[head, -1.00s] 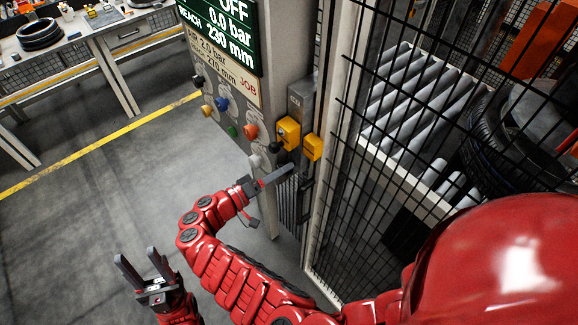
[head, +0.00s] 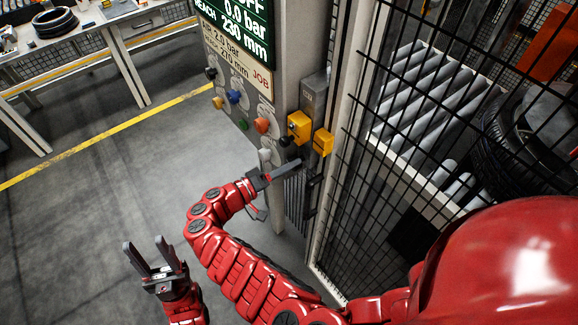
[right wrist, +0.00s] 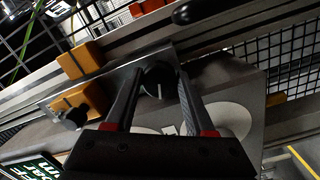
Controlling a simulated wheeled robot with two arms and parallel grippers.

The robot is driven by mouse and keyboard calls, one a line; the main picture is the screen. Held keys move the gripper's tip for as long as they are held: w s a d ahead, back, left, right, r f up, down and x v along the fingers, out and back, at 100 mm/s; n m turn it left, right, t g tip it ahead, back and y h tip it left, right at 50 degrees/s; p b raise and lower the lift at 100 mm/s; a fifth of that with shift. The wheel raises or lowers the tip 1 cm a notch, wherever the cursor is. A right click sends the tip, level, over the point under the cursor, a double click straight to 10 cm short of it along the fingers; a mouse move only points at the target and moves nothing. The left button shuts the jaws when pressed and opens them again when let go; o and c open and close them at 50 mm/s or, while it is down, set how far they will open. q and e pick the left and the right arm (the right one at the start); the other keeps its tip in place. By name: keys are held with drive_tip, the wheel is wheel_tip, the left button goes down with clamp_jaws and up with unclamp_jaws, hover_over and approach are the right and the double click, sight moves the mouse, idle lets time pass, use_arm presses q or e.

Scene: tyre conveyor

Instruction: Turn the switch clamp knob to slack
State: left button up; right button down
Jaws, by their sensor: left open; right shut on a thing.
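The black knob (right wrist: 157,80) with a white mark line sits on a metal plate in the right wrist view. My right gripper (right wrist: 160,76) has one finger on each side of it and is shut on it. In the head view, my right gripper (head: 294,165) reaches the post just below the yellow switch blocks (head: 300,126); the gripped knob is hidden there by the fingers. Another small black knob (right wrist: 70,118) is beside a yellow block in the right wrist view. My left gripper (head: 145,247) is open and empty above the floor at lower left.
A control panel with coloured buttons (head: 261,125) and a screen (head: 238,30) stands left of the post. A black mesh fence (head: 365,150) is close on the right, with rollers (head: 425,85) and a tyre (head: 515,130) behind it. A workbench (head: 120,20) stands far left. Open floor lies between.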

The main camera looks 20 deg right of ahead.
drive_tip(key=shift+r+n+t+p, duration=0.1)
drive_tip(key=shift+n+t+p, duration=0.25)
drive_tip(key=shift+n, duration=4.05)
drive_tip(key=shift+n+t+p, duration=0.35)
drive_tip(key=shift+n, duration=4.05)
drive_tip(key=shift+c, duration=1.3)
unclamp_jaws()
drive_tip(key=shift+r, duration=0.1)
